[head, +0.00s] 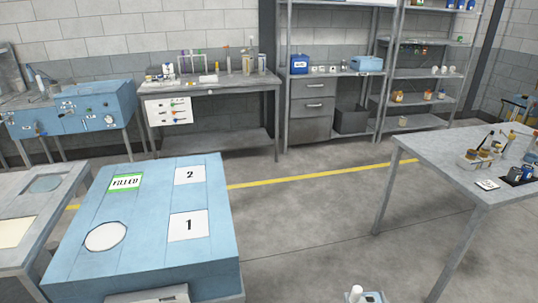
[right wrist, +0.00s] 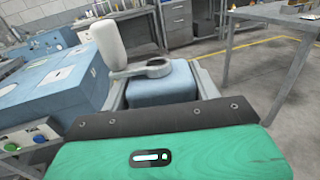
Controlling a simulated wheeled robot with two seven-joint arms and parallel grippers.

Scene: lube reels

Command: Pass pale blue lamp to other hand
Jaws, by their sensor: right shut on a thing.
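The pale blue lamp (right wrist: 165,88) shows in the right wrist view as a blocky pale blue body with a grey ring on top and a white rounded head standing at its left. My right gripper (right wrist: 161,80) is shut on the lamp's body, with a grey finger on each side. In the head view only the top of the lamp (head: 356,292) shows at the bottom edge, right of the blue table. The lower part of the lamp is hidden. My left gripper is in neither view.
A blue table (head: 150,235) with a FILLED label and cards 1 and 2 stands at the left front. A grey table (head: 440,165) with bottles and a tray stands at the right. Benches and shelves (head: 320,95) line the back wall. The floor between is clear.

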